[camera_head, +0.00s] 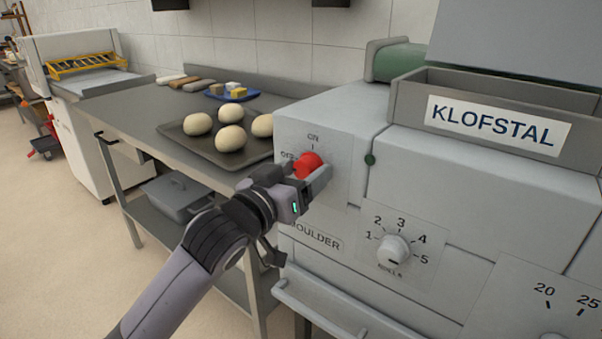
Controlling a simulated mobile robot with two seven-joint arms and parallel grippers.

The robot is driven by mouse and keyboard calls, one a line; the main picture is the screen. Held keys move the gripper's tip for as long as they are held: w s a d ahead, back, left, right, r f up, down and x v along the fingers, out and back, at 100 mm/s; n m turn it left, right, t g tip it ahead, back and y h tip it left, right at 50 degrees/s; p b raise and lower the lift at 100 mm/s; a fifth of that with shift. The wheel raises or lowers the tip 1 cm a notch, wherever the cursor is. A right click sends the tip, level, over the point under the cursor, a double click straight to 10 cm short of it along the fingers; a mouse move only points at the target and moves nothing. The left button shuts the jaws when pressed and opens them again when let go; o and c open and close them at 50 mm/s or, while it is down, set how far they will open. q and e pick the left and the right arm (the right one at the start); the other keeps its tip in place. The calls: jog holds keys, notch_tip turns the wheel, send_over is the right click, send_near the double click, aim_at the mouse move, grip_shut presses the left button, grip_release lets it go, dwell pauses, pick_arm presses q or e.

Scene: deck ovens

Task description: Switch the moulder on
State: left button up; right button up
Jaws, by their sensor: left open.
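The moulder (365,120) is a pale grey machine on the right, with a partly covered "MOULDER" label (316,238) low on its front. Its red rotary switch (309,161) sits on the front panel between the marks ON, above, and OFF, to its left. My left gripper (318,180) is open at the red switch, with its fingers around or just in front of it. I cannot tell whether they touch it. The gripper hides part of the switch, so its setting is unclear. My right gripper is not in view.
A white numbered knob (393,250) sits lower right on the machine, below a KLOFSTAL sign (497,125). A steel table (150,108) on the left holds a dark tray (187,143) with several dough balls. A rail (335,325) runs along the machine's lower front. Open floor lies at left.

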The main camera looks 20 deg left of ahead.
pick_arm(q)
jog(key=c, duration=0.9)
jog(key=shift+c, duration=0.2)
